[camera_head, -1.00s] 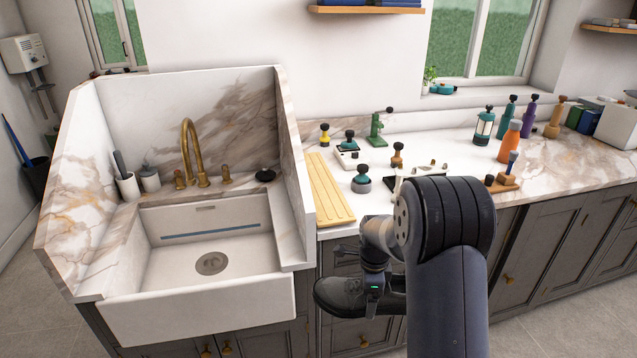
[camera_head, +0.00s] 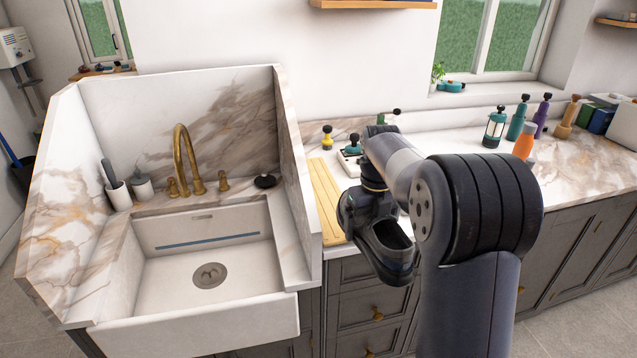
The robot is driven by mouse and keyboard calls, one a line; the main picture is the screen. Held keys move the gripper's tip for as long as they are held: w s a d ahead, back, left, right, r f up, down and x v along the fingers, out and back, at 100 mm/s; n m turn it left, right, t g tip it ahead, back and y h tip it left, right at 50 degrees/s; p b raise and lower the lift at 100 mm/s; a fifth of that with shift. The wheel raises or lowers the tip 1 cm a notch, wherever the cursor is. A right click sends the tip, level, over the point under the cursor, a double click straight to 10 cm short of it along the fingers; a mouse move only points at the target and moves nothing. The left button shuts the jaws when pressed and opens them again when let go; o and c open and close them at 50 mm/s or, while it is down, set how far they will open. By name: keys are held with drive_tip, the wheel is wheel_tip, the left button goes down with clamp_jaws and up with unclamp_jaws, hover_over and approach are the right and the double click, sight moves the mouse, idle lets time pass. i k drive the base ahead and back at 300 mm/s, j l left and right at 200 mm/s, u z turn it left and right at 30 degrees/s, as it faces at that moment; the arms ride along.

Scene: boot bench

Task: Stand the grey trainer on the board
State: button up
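The grey trainer (camera_head: 399,264) hangs in my gripper (camera_head: 368,212), dark grey with its opening showing. It is in the air in front of the counter's front edge, tilted, its lower end toward the camera. My gripper appears shut on it at the far end; the fingertips are mostly hidden. The board (camera_head: 326,203) is a pale yellow, ridged wooden strip lying on the counter just right of the sink. It is bare, and the trainer is to its right and nearer the camera, apart from it.
A white sink (camera_head: 190,318) with a marble surround stands left of the board, its side wall close by. A brass tap (camera_head: 184,160) rises behind the basin. A yellow-and-black brush (camera_head: 327,137) stands behind the board. Bottles, including an orange one (camera_head: 524,141), stand at right.

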sight(330, 189)
drive_tip(key=i+j, duration=0.15)
drive_tip(key=i, duration=0.4)
drive_tip(key=i+j, duration=0.2)
drive_tip(key=i, duration=0.35)
